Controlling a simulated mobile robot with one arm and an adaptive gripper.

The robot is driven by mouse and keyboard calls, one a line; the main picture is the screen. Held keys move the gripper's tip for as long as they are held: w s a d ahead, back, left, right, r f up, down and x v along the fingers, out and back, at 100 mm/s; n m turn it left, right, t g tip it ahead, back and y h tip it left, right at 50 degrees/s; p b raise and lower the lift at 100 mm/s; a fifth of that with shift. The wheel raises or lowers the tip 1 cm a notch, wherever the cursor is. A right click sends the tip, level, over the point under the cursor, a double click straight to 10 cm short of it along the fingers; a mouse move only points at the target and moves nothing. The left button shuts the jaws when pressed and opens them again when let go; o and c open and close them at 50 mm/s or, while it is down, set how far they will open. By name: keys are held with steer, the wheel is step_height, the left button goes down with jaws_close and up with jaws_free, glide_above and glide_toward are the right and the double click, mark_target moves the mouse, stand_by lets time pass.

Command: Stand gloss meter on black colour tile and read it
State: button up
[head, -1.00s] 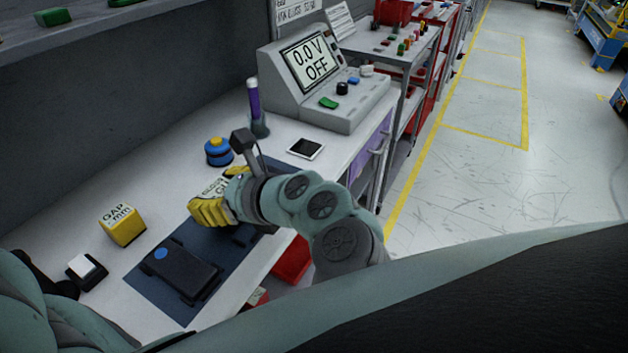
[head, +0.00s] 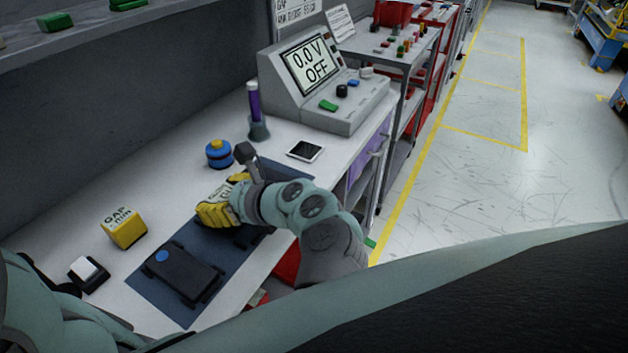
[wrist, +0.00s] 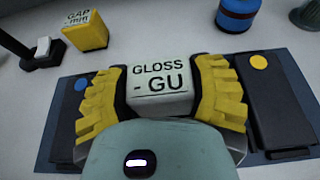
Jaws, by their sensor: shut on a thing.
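The gloss meter (wrist: 158,82) is a pale block labelled "GLOSS - GU" with a dash for a reading. My gripper (wrist: 160,97) has its yellow ribbed fingers shut on its two sides. In the head view my gripper (head: 217,211) is over the dark mat (head: 153,291) and hides most of the meter. I cannot tell whether the meter touches the mat. A black tile with a white border (head: 305,150) lies flat on the bench, beyond and to the right of my gripper, apart from it. Its top is bare.
A dark module with a blue dot (head: 185,275) lies on the mat; one with a yellow dot (wrist: 275,105) is right of the meter.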

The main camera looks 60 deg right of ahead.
steer(key=shift+f, duration=0.15)
steer(key=o, duration=1.3)
steer(key=shift+o, duration=0.2)
steer(key=shift+r, duration=0.3)
steer(key=a+b+v, duration=0.1)
steer(key=b+v, duration=0.1)
steer(key=v, duration=1)
steer(key=shift+d, duration=0.45)
